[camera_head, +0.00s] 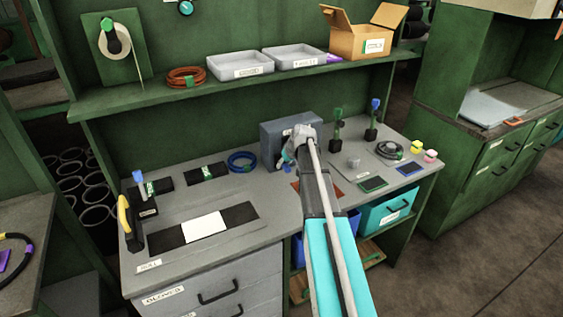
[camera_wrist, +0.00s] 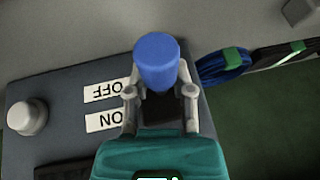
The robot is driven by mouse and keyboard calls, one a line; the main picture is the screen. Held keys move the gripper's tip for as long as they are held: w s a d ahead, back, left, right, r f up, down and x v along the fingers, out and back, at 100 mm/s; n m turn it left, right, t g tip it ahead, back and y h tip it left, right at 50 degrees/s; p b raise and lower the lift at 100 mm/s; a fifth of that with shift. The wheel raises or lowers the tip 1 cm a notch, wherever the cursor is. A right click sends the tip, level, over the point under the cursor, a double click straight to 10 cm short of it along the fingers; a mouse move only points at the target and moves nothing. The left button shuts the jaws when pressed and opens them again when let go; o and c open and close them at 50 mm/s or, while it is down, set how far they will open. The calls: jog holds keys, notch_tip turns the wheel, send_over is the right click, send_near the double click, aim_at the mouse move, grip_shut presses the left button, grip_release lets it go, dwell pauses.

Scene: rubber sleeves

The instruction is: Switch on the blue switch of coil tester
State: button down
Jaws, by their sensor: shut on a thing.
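The coil tester appears as a grey box (camera_head: 270,132) on the workbench, partly covered by my arm. In the wrist view its dark grey panel (camera_wrist: 55,148) carries a white OFF label (camera_wrist: 105,90) and a white ON label (camera_wrist: 108,121), both upside down. The blue switch (camera_wrist: 156,62) is a rounded blue knob, on the OFF label's side. My gripper (camera_wrist: 160,91) is shut on the switch, one finger on each side below the blue top. In the head view my gripper (camera_head: 290,152) is at the tester's front, and its fingers are hard to make out.
A blue cable coil (camera_head: 243,161) lies left of the tester. A green-topped clamp (camera_head: 338,115) and a blue-topped clamp (camera_head: 374,106) stand to the right. A shelf (camera_head: 215,91) with grey trays (camera_head: 240,66) runs above. A round knob (camera_wrist: 27,117) sits on the tester.

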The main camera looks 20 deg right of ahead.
jog(key=shift+s+g, duration=0.2)
jog(key=shift+g, duration=0.1)
jog(key=c, duration=0.6)
grip_release()
jog(key=shift+c, duration=0.2)
